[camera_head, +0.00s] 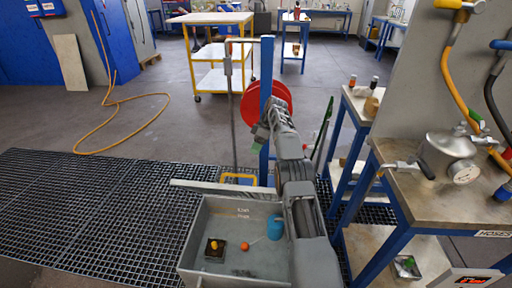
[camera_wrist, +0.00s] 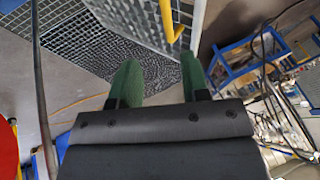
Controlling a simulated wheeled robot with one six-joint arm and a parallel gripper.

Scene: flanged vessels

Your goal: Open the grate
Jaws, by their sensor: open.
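Dark metal grating covers the floor (camera_head: 100,205) at left and centre in the head view. A yellow handle (camera_head: 238,178) shows beyond a pale bar, left of my arm. In the wrist view, a pale-framed grate panel (camera_wrist: 133,16) carries the yellow handle (camera_wrist: 168,20) near the top. I cannot tell how far this panel is raised. My gripper (camera_wrist: 160,78) has two green fingers, apart and empty, with the handle ahead between them and not touched. In the head view, my gripper (camera_head: 262,134) is near the blue post, above the handle; its fingertips are hard to make out.
A blue post (camera_head: 266,80) with a red reel (camera_head: 281,98) stands close to my gripper. A blue-legged bench (camera_head: 405,190) with a metal vessel (camera_head: 447,150) is at right. A yellow hose (camera_head: 105,128) lies on open floor at left. A yellow-legged trolley (camera_head: 213,80) stands behind.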

